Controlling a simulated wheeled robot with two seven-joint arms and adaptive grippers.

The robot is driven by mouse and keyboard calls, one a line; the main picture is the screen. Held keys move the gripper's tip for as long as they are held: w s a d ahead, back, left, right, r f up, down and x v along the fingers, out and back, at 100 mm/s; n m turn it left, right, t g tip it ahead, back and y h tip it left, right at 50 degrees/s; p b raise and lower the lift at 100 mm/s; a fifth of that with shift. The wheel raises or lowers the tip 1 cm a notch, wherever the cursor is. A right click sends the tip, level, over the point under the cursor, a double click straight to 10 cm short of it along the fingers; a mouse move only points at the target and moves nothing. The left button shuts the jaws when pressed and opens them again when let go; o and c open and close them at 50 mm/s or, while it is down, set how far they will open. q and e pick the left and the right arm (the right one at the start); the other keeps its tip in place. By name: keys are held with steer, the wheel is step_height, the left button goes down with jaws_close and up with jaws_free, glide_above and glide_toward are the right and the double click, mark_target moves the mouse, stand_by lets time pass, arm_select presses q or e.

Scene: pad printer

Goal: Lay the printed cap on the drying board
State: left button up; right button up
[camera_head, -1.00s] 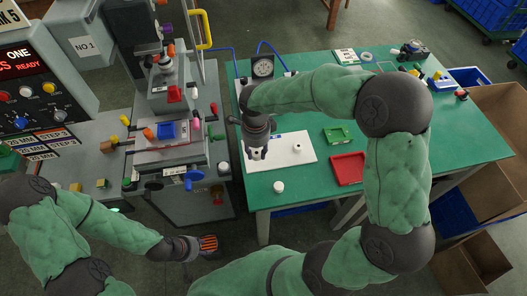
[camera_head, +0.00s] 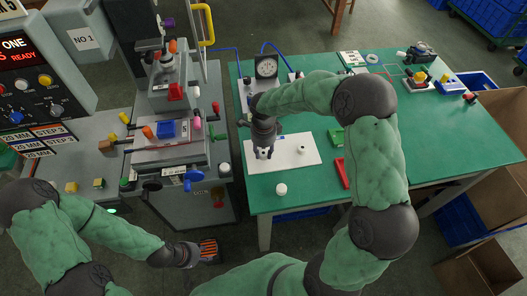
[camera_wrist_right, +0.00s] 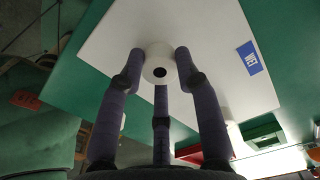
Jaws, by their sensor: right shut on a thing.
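The drying board (camera_head: 283,163) is a white sheet lying flat on the green table. It fills the background of the right wrist view (camera_wrist_right: 200,30), with a blue WET label (camera_wrist_right: 248,58). My right gripper (camera_head: 264,154) points down over the board's left part. In the right wrist view its fingers (camera_wrist_right: 160,75) are shut around a white printed cap (camera_wrist_right: 157,52) with a dark dot on its face. I cannot tell whether the cap touches the board. My left gripper (camera_head: 208,250) hangs at the lower left, in front of the machine and away from the board; its finger opening is unclear.
Another white cap with a dark mark (camera_head: 303,150) sits on the board's right part. A plain white cap (camera_head: 281,189) stands on the table in front. A green tray (camera_head: 336,137) and red tray (camera_head: 341,172) are partly behind my right arm. A gauge (camera_head: 266,68) stands behind the board.

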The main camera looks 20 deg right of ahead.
mark_target(264, 153)
steer(key=shift+r, duration=0.1)
steer(key=o, duration=0.7)
steer(key=shift+o, duration=0.2)
steer(key=shift+r, duration=0.15)
step_height(264, 153, up, 12)
steer(key=p, duration=0.3)
steer(key=shift+p, duration=0.4)
